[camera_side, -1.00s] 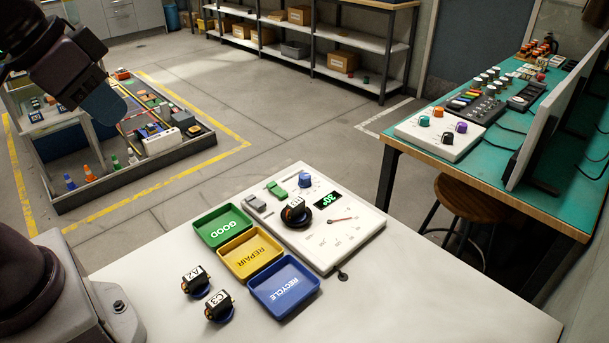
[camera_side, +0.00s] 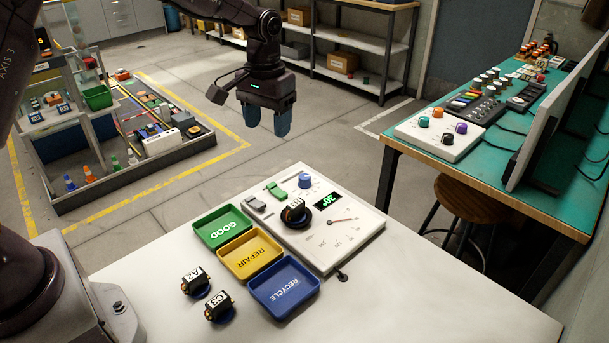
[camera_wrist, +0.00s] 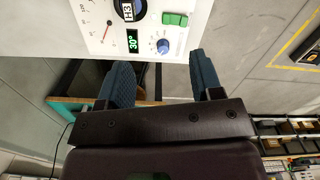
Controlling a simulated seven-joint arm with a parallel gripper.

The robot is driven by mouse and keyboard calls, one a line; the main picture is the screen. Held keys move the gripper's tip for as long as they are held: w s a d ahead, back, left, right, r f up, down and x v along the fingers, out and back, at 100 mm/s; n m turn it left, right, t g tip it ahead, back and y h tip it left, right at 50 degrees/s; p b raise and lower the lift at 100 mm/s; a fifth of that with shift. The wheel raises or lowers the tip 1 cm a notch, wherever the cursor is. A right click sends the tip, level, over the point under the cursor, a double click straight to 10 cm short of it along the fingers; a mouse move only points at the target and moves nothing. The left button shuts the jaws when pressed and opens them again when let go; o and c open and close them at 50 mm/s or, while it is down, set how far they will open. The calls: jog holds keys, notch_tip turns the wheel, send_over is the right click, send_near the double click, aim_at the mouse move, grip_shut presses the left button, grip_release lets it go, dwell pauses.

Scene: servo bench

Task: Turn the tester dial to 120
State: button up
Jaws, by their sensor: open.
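The white tester panel (camera_side: 345,258) lies on the near table. Its blue dial (camera_side: 305,180) is at the panel's back edge; it also shows in the wrist view (camera_wrist: 163,46). The green display (camera_side: 327,201) reads 30°. A servo labelled H3 or similar (camera_side: 296,212) sits in the panel's round black socket. My gripper (camera_side: 267,122) is open and empty, fingers down, above and behind the panel, apart from the dial. In the wrist view the dial lies between and beyond my gripper's fingertips (camera_wrist: 160,66).
Green GOOD (camera_side: 223,227), yellow REPAIR (camera_side: 250,254) and blue RECYCLE (camera_side: 284,286) trays stand left of the panel. Servos A2 (camera_side: 195,281) and C3 (camera_side: 219,306) stand in front-left. A green switch (camera_side: 277,191) is close beside the dial. The table's right front is clear.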

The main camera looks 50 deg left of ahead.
jog(key=n, duration=0.2)
send_over(305, 176)
jog(key=s, duration=0.4)
notch_tip(305, 176, down, 8)
jog(key=f, duration=0.1)
jog(key=shift+w+r+n, duration=0.8)
jog(key=shift+w+n, duration=0.5)
jog(key=shift+w, duration=0.65)
notch_tip(305, 176, down, 12)
jog(key=shift+f, duration=0.1)
jog(key=shift+c, duration=0.4)
jog(key=c, duration=0.8)
jog(key=shift+c, duration=0.2)
